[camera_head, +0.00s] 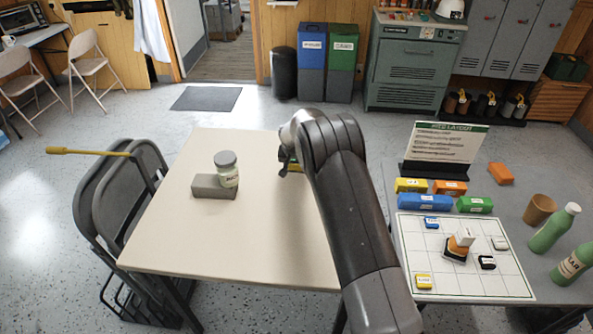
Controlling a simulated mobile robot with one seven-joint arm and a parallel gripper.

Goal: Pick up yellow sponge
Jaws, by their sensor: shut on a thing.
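My gripper (284,164) is over the right part of the cream table, mostly hidden behind my own arm.
Folding chairs (115,200) stand at the left. The right table holds coloured blocks (430,202), a white grid board (460,285), a sign (446,143), a cup (538,209) and green bottles (553,230).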

